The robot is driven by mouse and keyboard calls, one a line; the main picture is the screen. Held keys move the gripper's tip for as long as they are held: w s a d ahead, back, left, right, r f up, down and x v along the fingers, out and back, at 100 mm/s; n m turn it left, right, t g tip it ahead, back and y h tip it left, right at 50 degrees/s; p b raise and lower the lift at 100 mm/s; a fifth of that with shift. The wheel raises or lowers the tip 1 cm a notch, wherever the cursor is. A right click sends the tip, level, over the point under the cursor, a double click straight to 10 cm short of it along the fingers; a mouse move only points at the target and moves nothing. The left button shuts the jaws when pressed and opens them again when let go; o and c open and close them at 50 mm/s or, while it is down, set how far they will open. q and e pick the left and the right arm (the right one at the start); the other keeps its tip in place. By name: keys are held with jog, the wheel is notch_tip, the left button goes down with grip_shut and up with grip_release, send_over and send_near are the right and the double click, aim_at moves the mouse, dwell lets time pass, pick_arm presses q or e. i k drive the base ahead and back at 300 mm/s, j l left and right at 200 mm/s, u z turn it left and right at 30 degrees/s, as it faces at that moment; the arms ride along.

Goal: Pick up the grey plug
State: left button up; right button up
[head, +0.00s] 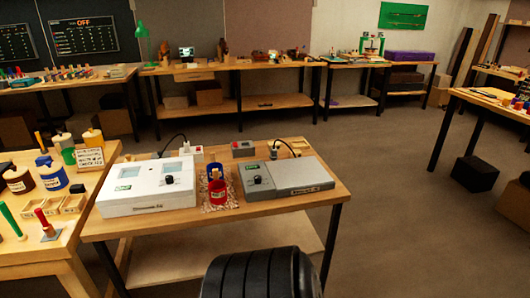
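A small grey piece that looks like the grey plug (273,151) shows at the back of the grey device (297,180) on the wooden bench (150,224). A dark cable arcs from near it toward a pale socket block (298,145) at the bench's back edge. It is too small to tell whether it sits in something or lies free. Another dark cable runs behind the white device (150,186) to a second pale block (192,152). Neither of my grippers is in view; only a black ribbed part of mine shows at the bottom.
A small grey box (243,149) with a red display sits behind. A side table (30,247) with jars and trays adjoins on the left. Open floor lies to the right.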

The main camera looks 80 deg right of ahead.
aim_at(273, 156)
jog(key=z, duration=2.85)
